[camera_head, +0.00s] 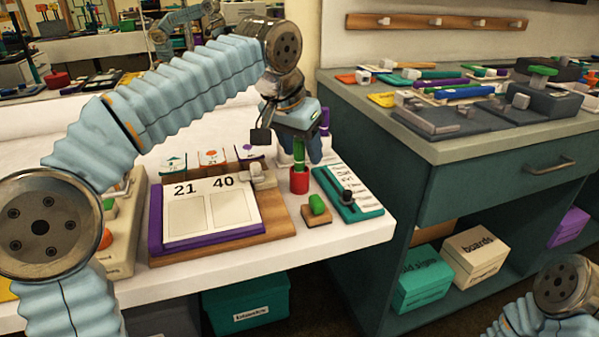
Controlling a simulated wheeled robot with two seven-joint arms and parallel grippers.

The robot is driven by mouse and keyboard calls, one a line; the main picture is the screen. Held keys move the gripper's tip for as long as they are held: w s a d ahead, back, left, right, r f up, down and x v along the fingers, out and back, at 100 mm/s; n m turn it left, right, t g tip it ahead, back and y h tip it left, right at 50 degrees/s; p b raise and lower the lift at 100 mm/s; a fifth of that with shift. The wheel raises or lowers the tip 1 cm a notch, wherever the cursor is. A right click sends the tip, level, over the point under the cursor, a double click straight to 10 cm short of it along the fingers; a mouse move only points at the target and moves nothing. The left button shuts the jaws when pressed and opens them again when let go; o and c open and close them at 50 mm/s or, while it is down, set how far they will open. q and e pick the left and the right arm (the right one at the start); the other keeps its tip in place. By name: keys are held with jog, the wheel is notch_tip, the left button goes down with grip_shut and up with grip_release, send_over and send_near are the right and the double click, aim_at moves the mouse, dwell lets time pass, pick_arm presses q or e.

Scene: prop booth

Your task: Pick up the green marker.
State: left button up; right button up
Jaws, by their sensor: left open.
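The green marker (300,151) stands upright in a small red cup (299,181) near the right end of the white table. My left gripper (301,157) points down over the cup, its jaws open around the marker's upper part. The gripper body hides the marker's top, and I cannot tell whether a finger touches it. My right gripper is out of view; only part of my right arm shows at the lower right.
A flip board reading 21 and 40 (213,212) lies left of the cup. A wooden block with a green knob (318,211) and a teal clipboard (349,192) stand close by. A teal cabinet (470,190) with a cluttered top is at right.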

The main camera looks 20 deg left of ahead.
pick_arm(q)
jog(key=shift+f, duration=0.1)
grip_shut()
dwell(0.4)
